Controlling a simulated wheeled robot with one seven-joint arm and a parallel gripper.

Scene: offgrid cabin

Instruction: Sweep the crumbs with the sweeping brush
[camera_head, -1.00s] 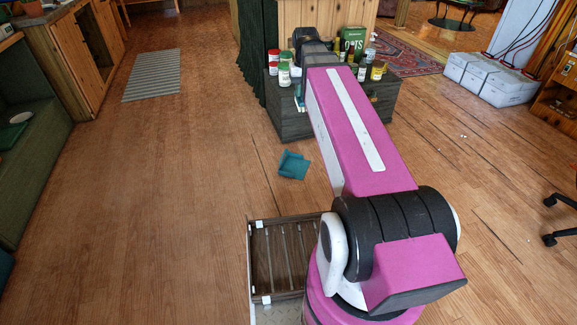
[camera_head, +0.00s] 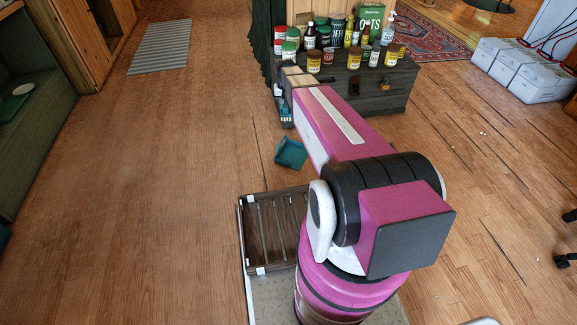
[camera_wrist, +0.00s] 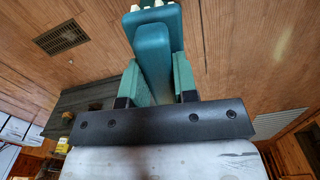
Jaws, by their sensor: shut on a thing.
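My gripper (camera_wrist: 158,82) is shut on the teal sweeping brush (camera_wrist: 152,45), with its two green fingers on either side of the handle. Pale bristle tufts show at the brush's far end, at the top of the wrist view. In the head view my gripper (camera_head: 285,112) is beyond my forearm, beside the dark chest's left end, and mostly hidden. A teal dustpan (camera_head: 290,153) lies on the wood floor nearer to me, left of my forearm. Small white specks (camera_head: 484,133), possibly the crumbs, lie on the floor at right.
A dark chest (camera_head: 385,95) bears several jars, bottles and a green oats box. White battery boxes (camera_head: 525,75) stand at right, near a red patterned rug (camera_head: 425,42). A slatted crate (camera_head: 262,245) is close in front. The floor at left is open up to a grey striped mat (camera_head: 160,47).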

